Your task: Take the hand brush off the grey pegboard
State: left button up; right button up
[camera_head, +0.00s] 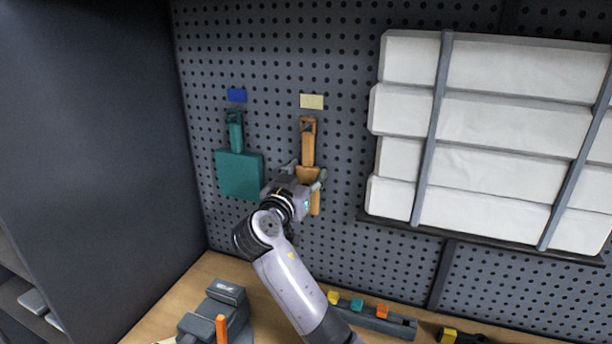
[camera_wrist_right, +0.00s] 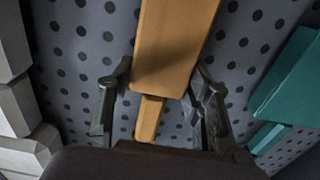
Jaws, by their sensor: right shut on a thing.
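The hand brush, an orange-brown wooden piece (camera_head: 308,143), hangs upright on the grey pegboard (camera_head: 345,60) below a cream label. Its looped handle top is at a hook. My right gripper (camera_head: 307,173) is at the brush's middle, with one finger on each side, and is shut on it. In the right wrist view the brush (camera_wrist_right: 175,45) runs between the two fingers (camera_wrist_right: 160,82), its wide part at the top and a narrower part below. The brush's middle is partly hidden by the gripper in the head view. My left gripper is out of view.
A teal dustpan (camera_head: 240,175) hangs close left of the brush under a blue label (camera_head: 236,95). White packages (camera_head: 500,120) behind grey straps fill a rack at right. Below, a workbench (camera_head: 180,300) holds a grey vise (camera_head: 215,315) and a block with coloured pieces (camera_head: 375,318).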

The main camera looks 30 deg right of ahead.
jog(key=c, duration=0.6)
jog(key=shift+r, duration=0.1)
jog(key=shift+r, duration=0.3)
jog(key=b+v, duration=0.1)
jog(key=v, duration=0.6)
jog(key=shift+s+a, duration=0.15)
jog(key=shift+a, duration=0.1)
dwell(0.6)
